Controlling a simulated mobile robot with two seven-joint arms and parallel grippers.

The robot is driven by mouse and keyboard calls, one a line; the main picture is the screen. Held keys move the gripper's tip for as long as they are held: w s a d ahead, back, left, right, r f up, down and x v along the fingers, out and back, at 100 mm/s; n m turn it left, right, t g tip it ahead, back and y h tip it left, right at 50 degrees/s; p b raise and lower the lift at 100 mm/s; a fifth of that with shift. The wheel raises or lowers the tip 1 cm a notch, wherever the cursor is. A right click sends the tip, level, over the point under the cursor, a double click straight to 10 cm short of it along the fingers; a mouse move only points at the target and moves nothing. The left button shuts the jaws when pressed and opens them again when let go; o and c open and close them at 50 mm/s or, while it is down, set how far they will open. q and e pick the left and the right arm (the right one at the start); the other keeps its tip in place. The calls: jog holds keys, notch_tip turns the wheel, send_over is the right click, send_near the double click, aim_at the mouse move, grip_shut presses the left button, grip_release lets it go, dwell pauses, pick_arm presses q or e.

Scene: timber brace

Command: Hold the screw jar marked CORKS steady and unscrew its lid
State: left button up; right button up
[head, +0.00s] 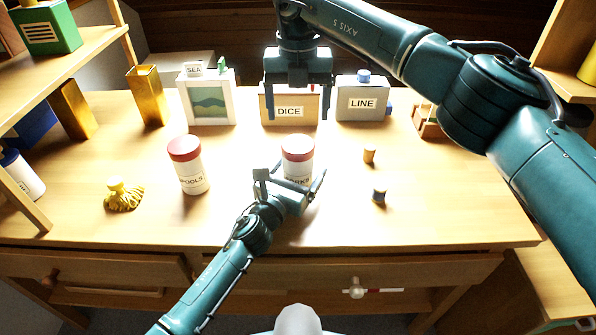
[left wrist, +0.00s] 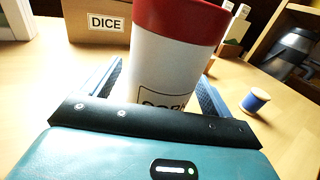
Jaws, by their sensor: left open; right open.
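The CORKS jar (head: 298,160), white with a red lid (head: 298,145), stands upright on the bench. Its label is partly hidden by my left gripper. My left gripper (head: 290,177) is open around the jar's body. In the left wrist view, the jar (left wrist: 172,65) stands between the two fingers, its red lid (left wrist: 180,15) above them; I cannot tell whether either finger touches it. My right gripper (head: 298,116) is open and empty, fingers pointing down, above the bench and overlapping the DICE box in the picture. It is apart from the lid.
A similar red-lidded SPOOLS jar (head: 188,168) stands to the left, with a yellow bundle (head: 124,196) beyond it. Two small spools (head: 379,195) (head: 369,155) stand to the right.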

aim_at(298, 144)
pick_arm(q)
jog(key=shift+w+d, duration=0.25)
jog(key=shift+w, duration=0.2)
jog(key=c, duration=1.7)
grip_shut()
pick_arm(e)
jog(key=shift+m, duration=0.8)
jog(key=m, duration=0.5)
jog(key=shift+a+m, duration=0.1)
jog(key=shift+m, duration=0.3)
jog(key=m, duration=1)
jog(key=shift+m, duration=0.3)
jog(key=m, duration=0.4)
jog(key=shift+f, duration=4.05)
